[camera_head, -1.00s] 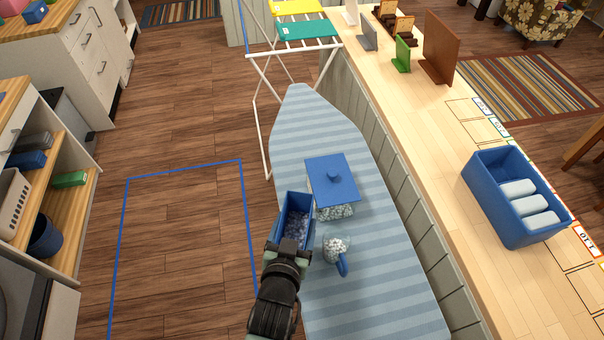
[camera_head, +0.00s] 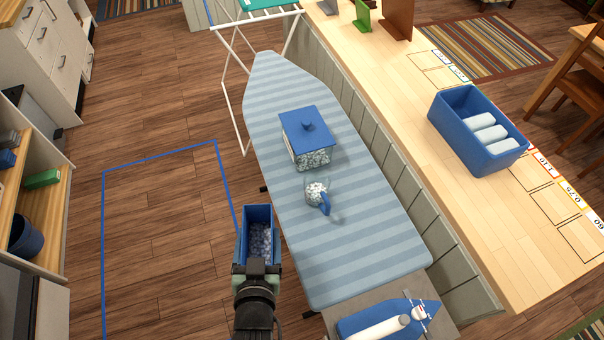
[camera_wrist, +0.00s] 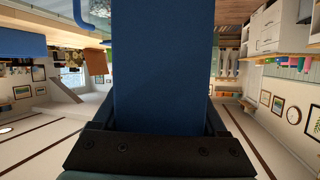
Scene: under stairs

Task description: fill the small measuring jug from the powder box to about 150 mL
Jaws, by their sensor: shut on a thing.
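An open blue box (camera_head: 257,214) with pale granules inside is held by my gripper (camera_head: 257,268), which is shut on its near end. The box is just off the left edge of the ironing board. In the wrist view the blue box (camera_wrist: 160,65) fills the middle between the fingers. The small measuring jug (camera_head: 313,188), clear with a blue handle, stands on the board to the right of the box and apart from it. White granules show in the jug; its scale cannot be read. A faint pale patch lies by its handle.
A clear container with a blue lid (camera_head: 306,130) stands behind the jug on the striped ironing board (camera_head: 345,255). A blue iron (camera_head: 385,322) is at the board's near end. A blue bin of white rolls (camera_head: 465,145) stands on the counter at right. Floor at left is clear.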

